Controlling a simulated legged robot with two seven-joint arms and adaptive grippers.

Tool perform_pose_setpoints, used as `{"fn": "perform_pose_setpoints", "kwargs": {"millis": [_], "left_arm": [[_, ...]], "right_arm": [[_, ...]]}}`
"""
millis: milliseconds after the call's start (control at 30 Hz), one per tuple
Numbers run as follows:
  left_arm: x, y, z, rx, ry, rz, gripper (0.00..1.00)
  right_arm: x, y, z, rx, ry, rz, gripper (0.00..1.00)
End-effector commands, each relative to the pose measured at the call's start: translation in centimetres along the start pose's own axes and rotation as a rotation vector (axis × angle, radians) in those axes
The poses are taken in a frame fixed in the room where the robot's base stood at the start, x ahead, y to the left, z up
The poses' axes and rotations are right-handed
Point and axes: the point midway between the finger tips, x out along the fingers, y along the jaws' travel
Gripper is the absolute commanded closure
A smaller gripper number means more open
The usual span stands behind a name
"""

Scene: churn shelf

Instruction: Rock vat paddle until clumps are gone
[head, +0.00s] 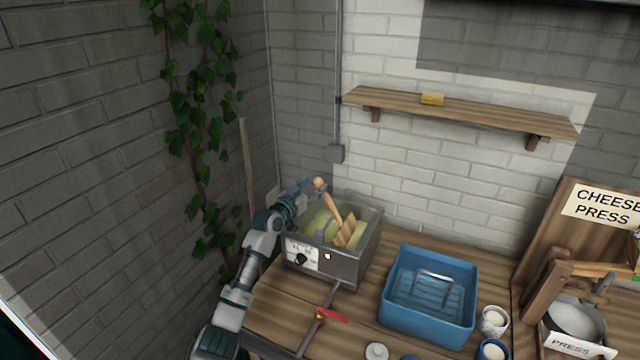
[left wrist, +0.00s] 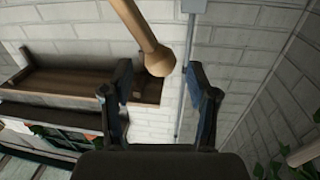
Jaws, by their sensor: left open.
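The metal vat (head: 328,262) stands at the back left of the wooden table, with yellowish contents (head: 322,222) inside. I cannot make out whether these contents hold clumps. A wooden paddle (head: 345,233) sits in the vat, its handle leaning up and left to a round knob (head: 319,183). My left gripper (head: 311,186) is at the knob. In the left wrist view, my left gripper (left wrist: 158,82) is open, and the paddle's knob (left wrist: 160,61) shows between or just beyond its fingertips. I cannot tell whether they touch. My right gripper is not in view.
A blue tub (head: 427,328) stands right of the vat. A red-handled tool (head: 332,315) lies in front. Small white cups (head: 493,321) and a wooden cheese press (head: 545,290) stand at the right.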

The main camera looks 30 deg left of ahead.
Motion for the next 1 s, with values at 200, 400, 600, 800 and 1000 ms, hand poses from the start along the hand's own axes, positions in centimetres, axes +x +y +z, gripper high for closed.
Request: {"fn": "perform_pose_setpoints", "kwargs": {"millis": [200,400,600,800,1000], "left_arm": [[2.6,0.2,0.0,0.0,0.0,0.001,0.41],[3.5,0.7,-0.3,0.006,0.0,0.001,0.41],[3.4,0.4,-0.2,0.006,0.0,0.001,0.41],[3.4,0.2,0.0,0.002,0.0,0.0,0.81],[3.4,0.2,0.0,0.003,-0.001,0.0,1.0]], "right_arm": [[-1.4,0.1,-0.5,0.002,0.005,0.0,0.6],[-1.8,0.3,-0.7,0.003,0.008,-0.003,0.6],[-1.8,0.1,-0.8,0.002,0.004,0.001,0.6],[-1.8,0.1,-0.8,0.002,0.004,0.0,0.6],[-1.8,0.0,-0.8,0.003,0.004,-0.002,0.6]]}}
